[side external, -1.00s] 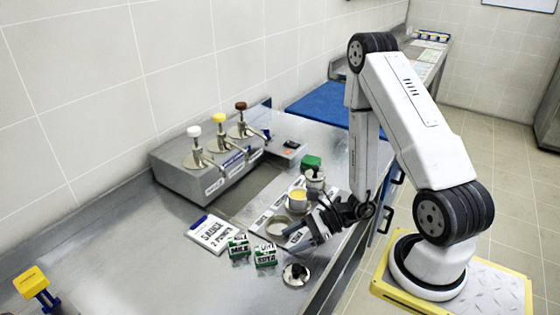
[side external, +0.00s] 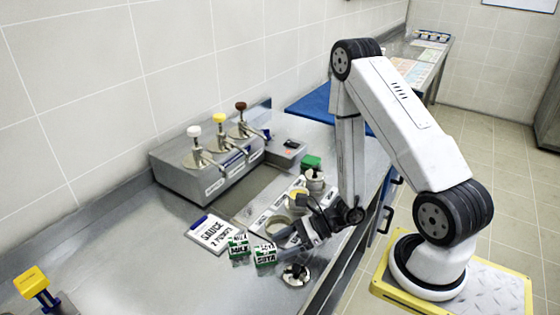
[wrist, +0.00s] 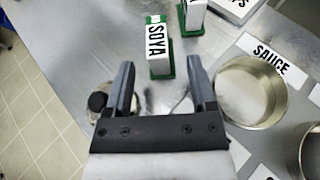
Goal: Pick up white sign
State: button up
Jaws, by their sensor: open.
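The white sign (side external: 210,234), lettered "SAUCE" with a smaller line below and a blue top edge, lies on the steel counter left of the cartons. In the wrist view only a corner of a white lettered sign (wrist: 236,8) shows at the top edge. My gripper (side external: 288,248) is low over the counter, to the right of the sign and apart from it. In the wrist view my gripper (wrist: 160,68) is open, with the soya carton (wrist: 158,45) just ahead between its fingertips. Nothing is held.
The milk carton (side external: 238,248) and soya carton (side external: 264,255) stand between my gripper and the sign. A round metal pan (wrist: 251,92) is right of the fingers. A dark-knobbed lid (side external: 295,274) lies in front. A three-pump dispenser (side external: 200,178) stands behind. The counter's left is mostly clear.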

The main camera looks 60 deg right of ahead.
aim_at(265, 253)
jog(key=shift+x, duration=2.55)
grip_shut()
